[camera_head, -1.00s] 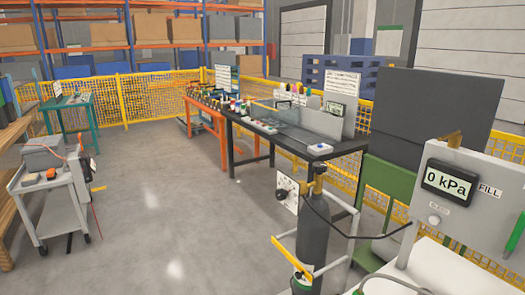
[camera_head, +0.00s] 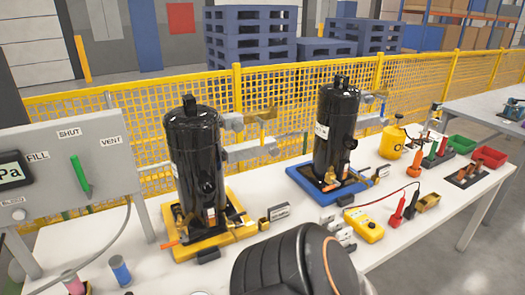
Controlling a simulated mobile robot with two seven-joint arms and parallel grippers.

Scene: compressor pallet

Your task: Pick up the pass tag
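I cannot pick out the pass tag with certainty. Small white labelled pieces lie on the white table (camera_head: 405,225), one by the yellow base (camera_head: 279,212) and others near the blue base (camera_head: 345,238); their print is too small to read. A black compressor (camera_head: 195,165) stands upright on a yellow base (camera_head: 205,240) at the left. A second black compressor (camera_head: 335,130) stands upright on a blue base (camera_head: 310,183). Neither gripper shows. A large dark rounded part with an orange stripe, likely my own arm, covers the table's front middle.
A grey panel (camera_head: 60,165) marked FILL, SHUT and VENT, with a green lever (camera_head: 80,174), stands at left. Yellow fencing (camera_head: 270,95) runs behind.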

